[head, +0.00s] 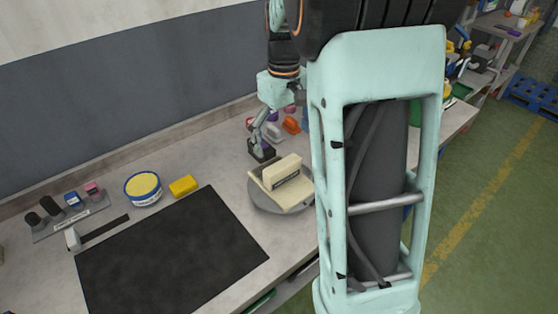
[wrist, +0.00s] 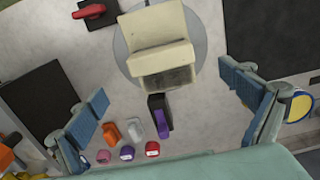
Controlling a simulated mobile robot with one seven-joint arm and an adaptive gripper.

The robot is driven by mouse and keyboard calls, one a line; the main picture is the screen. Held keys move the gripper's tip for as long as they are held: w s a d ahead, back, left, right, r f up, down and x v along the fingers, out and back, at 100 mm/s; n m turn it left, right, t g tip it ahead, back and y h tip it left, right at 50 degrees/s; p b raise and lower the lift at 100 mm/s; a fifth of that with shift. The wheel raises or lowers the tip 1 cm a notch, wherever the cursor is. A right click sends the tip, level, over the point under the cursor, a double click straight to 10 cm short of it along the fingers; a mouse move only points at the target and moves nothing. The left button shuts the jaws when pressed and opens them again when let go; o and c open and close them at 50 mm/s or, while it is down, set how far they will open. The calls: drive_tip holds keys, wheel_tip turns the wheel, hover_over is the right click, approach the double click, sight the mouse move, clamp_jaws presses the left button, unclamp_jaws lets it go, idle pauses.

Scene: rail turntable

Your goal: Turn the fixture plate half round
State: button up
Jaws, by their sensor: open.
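The cream fixture plate (head: 285,184), with an upright block and a dark label strip, sits on a round grey turntable (head: 262,203) at the bench's middle in the head view. In the wrist view the plate (wrist: 157,42) lies at top centre on the grey disc (wrist: 124,67). My gripper (head: 261,131) is above the bench at the back of the turntable. A dark block with a purple lever (wrist: 162,117) stands beside the disc. My arm column hides the turntable's right edge in the head view.
A black mat (head: 170,255), a yellow tin (head: 143,188) and a yellow sponge (head: 183,186) lie left of the turntable. Several small coloured objects stand near the purple lever. A red handle (wrist: 92,11) on a dark base is beyond the disc's left.

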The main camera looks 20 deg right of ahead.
sight(283, 163)
wheel_tip(283, 163, down, 10)
drive_tip(key=shift+r, duration=0.1)
idle(0.4)
drive_tip(key=c, duration=1.7)
